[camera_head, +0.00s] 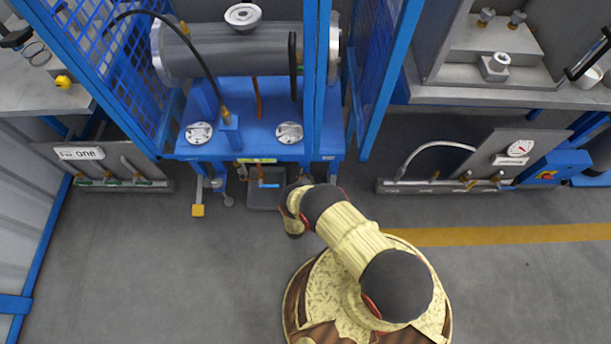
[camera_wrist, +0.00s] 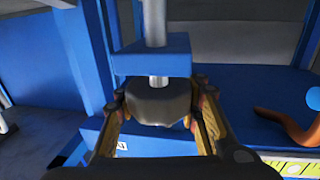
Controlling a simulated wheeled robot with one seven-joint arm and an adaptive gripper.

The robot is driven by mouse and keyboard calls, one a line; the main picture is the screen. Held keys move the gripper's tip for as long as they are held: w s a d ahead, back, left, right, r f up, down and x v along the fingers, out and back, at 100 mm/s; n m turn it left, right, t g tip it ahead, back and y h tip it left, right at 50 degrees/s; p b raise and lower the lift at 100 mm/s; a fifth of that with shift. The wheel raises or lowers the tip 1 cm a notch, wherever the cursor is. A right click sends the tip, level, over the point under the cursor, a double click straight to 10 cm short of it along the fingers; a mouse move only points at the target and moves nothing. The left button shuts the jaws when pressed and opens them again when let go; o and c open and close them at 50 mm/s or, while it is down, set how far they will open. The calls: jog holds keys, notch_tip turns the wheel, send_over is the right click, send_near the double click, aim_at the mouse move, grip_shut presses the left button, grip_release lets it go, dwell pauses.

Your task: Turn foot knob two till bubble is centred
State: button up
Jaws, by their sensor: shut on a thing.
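In the wrist view my gripper (camera_wrist: 159,102) is closed around a grey faceted knob (camera_wrist: 158,107), with one finger on each side. The knob sits below a blue block (camera_wrist: 152,57) on an upright metal rod. In the head view my arm (camera_head: 340,228) reaches to the front edge of the blue frame (camera_head: 248,150); the fingertips and the held knob cannot be made out there. A yellow-green strip (camera_head: 257,161) is on the frame's front edge, and a yellow strip with dark marks shows in the wrist view (camera_wrist: 295,168). I cannot make out a bubble.
A grey flanged shell (camera_head: 225,52) lies on the blue frame. A foot with a yellow block (camera_head: 198,210) hangs at the front left. Grey panels stand at left (camera_head: 105,165) and right (camera_head: 450,165). An orange curved piece (camera_wrist: 290,125) lies right of my gripper.

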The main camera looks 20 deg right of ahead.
jog(key=o, duration=1.4)
jog(key=v, duration=1.2)
